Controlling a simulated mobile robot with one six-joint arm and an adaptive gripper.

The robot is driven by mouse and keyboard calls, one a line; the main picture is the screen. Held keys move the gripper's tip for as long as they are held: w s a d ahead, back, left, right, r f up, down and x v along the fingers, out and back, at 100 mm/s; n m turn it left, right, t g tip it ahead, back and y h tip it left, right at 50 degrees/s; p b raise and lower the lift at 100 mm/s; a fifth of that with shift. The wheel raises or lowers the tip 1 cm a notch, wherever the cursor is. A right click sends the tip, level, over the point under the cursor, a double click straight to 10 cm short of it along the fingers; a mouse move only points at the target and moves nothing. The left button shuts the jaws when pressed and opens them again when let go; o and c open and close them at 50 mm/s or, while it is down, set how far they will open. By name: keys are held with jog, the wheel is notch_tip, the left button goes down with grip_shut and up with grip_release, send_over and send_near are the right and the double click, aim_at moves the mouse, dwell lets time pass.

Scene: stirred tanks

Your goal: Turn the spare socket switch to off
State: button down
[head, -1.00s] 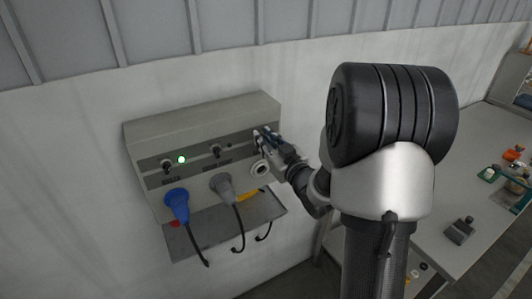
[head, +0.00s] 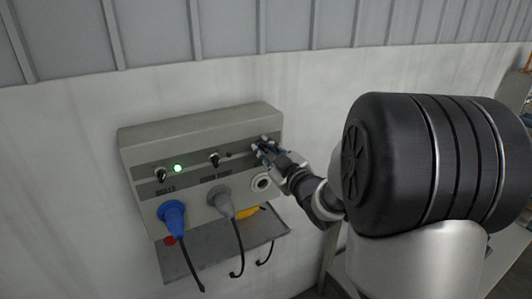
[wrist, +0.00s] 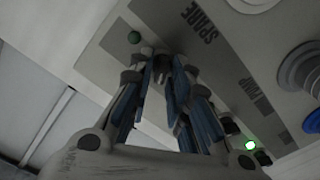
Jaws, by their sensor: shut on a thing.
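The spare socket switch (wrist: 161,68) is at the right end of the grey socket panel (head: 200,125). In the wrist view it is a small knob between my fingertips, beside the SPARE label (wrist: 203,22). Its position is mostly hidden by the fingers. My gripper (head: 261,150) is shut on this switch; it also fills the wrist view (wrist: 162,72). A dark, unlit green lamp (wrist: 133,37) is next to the fingertips. The spare socket (head: 261,182) below is empty.
The left switch (head: 160,175) has a lit green lamp (head: 178,168). The middle switch (head: 214,159) stands close left of my gripper. A blue plug (head: 172,215) and a grey plug (head: 222,201) with hanging cables sit below, above a grey shelf (head: 205,250).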

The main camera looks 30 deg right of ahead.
jog(key=c, duration=1.7)
grip_release()
jog(key=s, duration=1.2)
jog(key=shift+d, duration=0.2)
